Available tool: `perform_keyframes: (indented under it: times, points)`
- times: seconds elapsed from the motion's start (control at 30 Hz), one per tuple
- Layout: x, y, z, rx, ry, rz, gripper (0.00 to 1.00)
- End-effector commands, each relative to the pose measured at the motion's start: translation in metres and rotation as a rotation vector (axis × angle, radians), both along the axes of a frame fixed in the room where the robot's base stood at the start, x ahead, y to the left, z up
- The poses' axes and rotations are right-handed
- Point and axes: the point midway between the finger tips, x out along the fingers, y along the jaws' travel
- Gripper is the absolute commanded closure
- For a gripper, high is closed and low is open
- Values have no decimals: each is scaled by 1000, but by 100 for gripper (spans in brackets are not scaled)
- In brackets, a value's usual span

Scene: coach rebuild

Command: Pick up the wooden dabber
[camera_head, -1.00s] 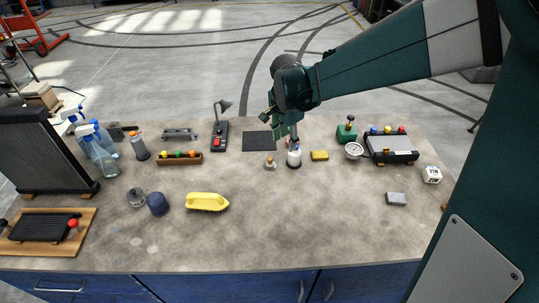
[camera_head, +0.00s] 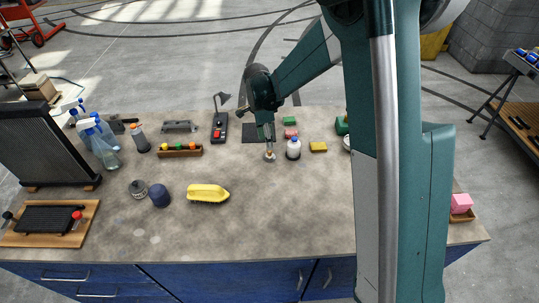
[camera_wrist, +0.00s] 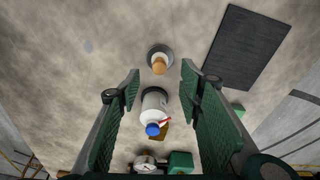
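The wooden dabber (camera_head: 269,156) stands on the bench, left of a white bottle (camera_head: 293,149). In the wrist view the dabber (camera_wrist: 159,62) shows a round tan wooden top on a grey round base, just beyond the fingertips and midway across the gap. My gripper (camera_head: 269,138) points down above the dabber, and its fingers hide part of what is behind. In the wrist view my gripper (camera_wrist: 160,78) is open, with green finger pads wide apart and nothing held between them.
A dark mat (camera_wrist: 246,47) lies beyond the dabber. A yellow sponge (camera_head: 318,147) lies right of the bottle. A yellow brush (camera_head: 208,193) and a dark blue cap-like object (camera_head: 159,196) lie front left. The bench front centre is clear.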

Motion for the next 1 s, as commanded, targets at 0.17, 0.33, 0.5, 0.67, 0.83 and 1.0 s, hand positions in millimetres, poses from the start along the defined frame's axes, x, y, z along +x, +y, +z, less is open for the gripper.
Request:
perform_keyframes:
  times: [0.17,0.33,0.5,0.67,0.83,1.0]
  points:
    - [0,0,0,0,0,-1,64]
    - [0,0,-1,0,0,0,64]
    - [0,-1,-11,0,0,0,64]
    - [1,-3,-22,0,0,0,64]
    - [0,-3,-26,0,0,0,64]
    - [0,-3,-26,0,0,0,64]
